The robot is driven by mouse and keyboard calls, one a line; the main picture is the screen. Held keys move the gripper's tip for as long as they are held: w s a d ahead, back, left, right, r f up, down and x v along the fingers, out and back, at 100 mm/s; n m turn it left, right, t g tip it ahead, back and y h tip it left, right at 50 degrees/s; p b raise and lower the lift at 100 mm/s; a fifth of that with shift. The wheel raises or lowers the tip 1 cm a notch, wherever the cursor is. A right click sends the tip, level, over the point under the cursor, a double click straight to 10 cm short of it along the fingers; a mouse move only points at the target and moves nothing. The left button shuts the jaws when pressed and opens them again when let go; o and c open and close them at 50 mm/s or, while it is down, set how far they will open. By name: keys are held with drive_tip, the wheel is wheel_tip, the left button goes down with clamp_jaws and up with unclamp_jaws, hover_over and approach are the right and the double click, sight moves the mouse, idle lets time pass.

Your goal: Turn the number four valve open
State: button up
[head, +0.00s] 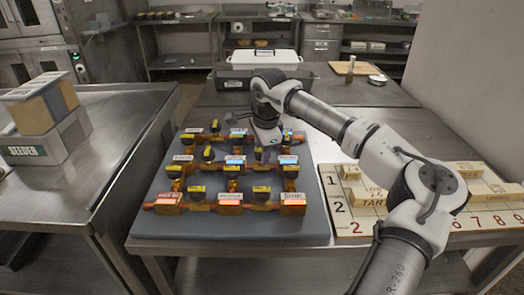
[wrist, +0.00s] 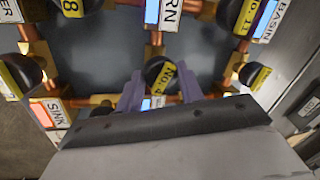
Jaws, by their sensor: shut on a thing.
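The number four valve (wrist: 160,72) is a dark round knob with a yellow "No. 4" label on a copper pipe. In the wrist view its label is tilted, sloping down to the right. My gripper (wrist: 160,88) has its two purple fingers on either side of this knob, shut on it. In the head view my gripper (head: 265,145) reaches down onto the far right part of the valve board (head: 240,225), and it hides most of that knob.
Other knobs sit close by, such as number eleven (wrist: 243,14) and number eight (wrist: 72,7). Copper pipes and lit name plates, including SINK (wrist: 48,113), surround them. A numbered wooden board (head: 345,226) lies right of the valve board. A lidded white container (head: 265,58) stands behind.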

drive_tip(key=n+y, duration=0.1)
drive_tip(key=n, duration=0.3)
drive_tip(key=shift+n+g, duration=0.3)
drive_tip(key=shift+n, duration=0.1)
drive_tip(key=shift+f, duration=0.1)
idle(0.4)
drive_tip(key=o, duration=1)
drive_tip(key=shift+s, duration=0.1)
drive_tip(key=shift+d+r, duration=0.1)
drive_tip(key=shift+r, duration=0.55)
drive_tip(key=b+v, duration=0.1)
drive_tip(key=v, duration=1.1)
drive_tip(key=shift+r, duration=0.35)
drive_tip(key=shift+s, duration=0.15)
